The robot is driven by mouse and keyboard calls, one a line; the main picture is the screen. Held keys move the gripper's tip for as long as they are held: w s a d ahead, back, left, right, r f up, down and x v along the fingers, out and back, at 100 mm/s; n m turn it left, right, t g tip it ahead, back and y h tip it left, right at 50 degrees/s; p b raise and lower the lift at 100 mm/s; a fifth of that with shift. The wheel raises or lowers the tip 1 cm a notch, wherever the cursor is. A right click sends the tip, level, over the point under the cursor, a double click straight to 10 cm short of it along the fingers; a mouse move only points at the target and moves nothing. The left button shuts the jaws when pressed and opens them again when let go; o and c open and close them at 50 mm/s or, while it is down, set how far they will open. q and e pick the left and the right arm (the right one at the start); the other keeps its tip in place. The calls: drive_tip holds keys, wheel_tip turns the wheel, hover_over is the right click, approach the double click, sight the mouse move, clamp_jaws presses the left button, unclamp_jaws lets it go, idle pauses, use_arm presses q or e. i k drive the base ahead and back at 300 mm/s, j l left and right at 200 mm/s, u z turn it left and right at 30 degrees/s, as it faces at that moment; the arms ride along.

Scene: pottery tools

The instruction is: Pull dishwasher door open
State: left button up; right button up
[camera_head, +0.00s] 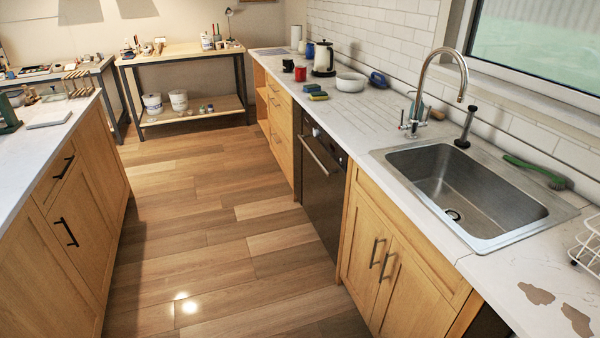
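The dishwasher (318,190) is set into the right-hand counter, between wooden drawers and the cabinet below the sink. Its dark front door is upright and looks shut. A metal bar handle (316,156) runs across the upper part of the door, below a dark control strip (324,143). Neither of my grippers shows in the head view, so nothing of mine is seen touching the door or handle.
Bare wooden floor (220,235) lies before the dishwasher. An island (72,215) stands on the left. The sink cabinet (385,265) with two black handles is on the near side. A sink (470,190), kettle (324,58) and white bowl (350,82) are on the right counter.

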sight(324, 175)
drive_tip(key=i+j+z, duration=0.4)
drive_tip(key=i+j, duration=0.3)
drive_tip(key=j, duration=0.15)
drive_tip(key=i+j+z, duration=0.15)
drive_tip(key=z, duration=0.3)
drive_tip(key=j+z, duration=0.4)
drive_tip(key=i+j+z, duration=0.2)
drive_tip(key=j, duration=0.6)
drive_tip(key=i+j+z, duration=0.15)
drive_tip(key=j, duration=0.65)
drive_tip(key=j+z, duration=0.2)
drive_tip(key=j, duration=0.65)
drive_tip(key=i+j, duration=0.1)
drive_tip(key=j, duration=0.9)
